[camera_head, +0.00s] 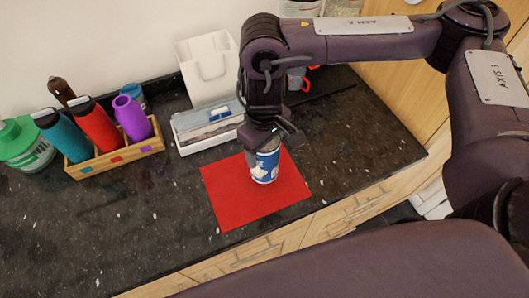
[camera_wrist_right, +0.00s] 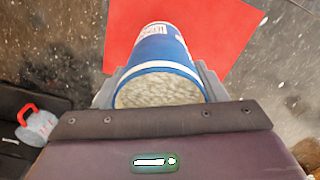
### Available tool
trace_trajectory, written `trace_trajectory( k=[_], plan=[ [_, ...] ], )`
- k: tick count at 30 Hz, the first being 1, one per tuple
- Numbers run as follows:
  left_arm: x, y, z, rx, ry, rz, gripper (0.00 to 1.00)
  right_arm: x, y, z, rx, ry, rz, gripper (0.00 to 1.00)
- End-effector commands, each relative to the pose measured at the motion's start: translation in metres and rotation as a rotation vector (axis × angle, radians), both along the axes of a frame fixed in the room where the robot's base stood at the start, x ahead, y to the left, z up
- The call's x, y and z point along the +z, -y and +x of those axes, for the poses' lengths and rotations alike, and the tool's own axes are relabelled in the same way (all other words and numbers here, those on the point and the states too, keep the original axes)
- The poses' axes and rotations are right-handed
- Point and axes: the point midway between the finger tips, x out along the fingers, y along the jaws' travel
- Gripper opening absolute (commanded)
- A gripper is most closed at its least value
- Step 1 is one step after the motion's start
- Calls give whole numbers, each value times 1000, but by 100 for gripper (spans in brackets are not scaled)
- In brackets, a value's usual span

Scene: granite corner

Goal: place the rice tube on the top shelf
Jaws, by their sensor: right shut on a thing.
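The rice tube (camera_head: 265,168) is a blue and white cylinder. Its pale, grainy rice end faces the camera in the right wrist view (camera_wrist_right: 160,90). My right gripper (camera_head: 268,147) comes down from above and is shut on its upper part, with a grey finger on each side in the wrist view. The tube is over the red mat (camera_head: 228,203) on the dark counter; I cannot tell whether its base touches the mat. My left gripper is not in view. No top shelf can be made out clearly.
A wooden crate (camera_head: 117,159) holds teal, red and purple bottles at the left, beside a green-lidded tub (camera_head: 24,145). A white holder (camera_head: 208,68) and a shallow box (camera_head: 190,140) stand behind the mat. A clear red-handled container (camera_wrist_right: 38,127) is nearby.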

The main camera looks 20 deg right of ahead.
Motion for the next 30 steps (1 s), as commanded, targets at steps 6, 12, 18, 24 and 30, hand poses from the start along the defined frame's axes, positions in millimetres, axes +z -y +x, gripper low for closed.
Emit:
trace_trajectory(
  k=[6, 12, 18, 24, 30],
  plan=[
    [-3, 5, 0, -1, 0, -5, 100, -26, 0, 0, -1, -2, 1, 29],
    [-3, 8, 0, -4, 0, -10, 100, -27, 0, 0, 0, 0, 0, 29],
    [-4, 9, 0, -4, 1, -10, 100, -30, 0, 0, 0, -1, 0, 29],
    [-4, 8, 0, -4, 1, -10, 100, -30, 0, 0, 0, -2, -1, 87],
    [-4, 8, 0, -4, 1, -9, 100, -30, 0, 0, 0, -2, -1, 87]
  ],
)
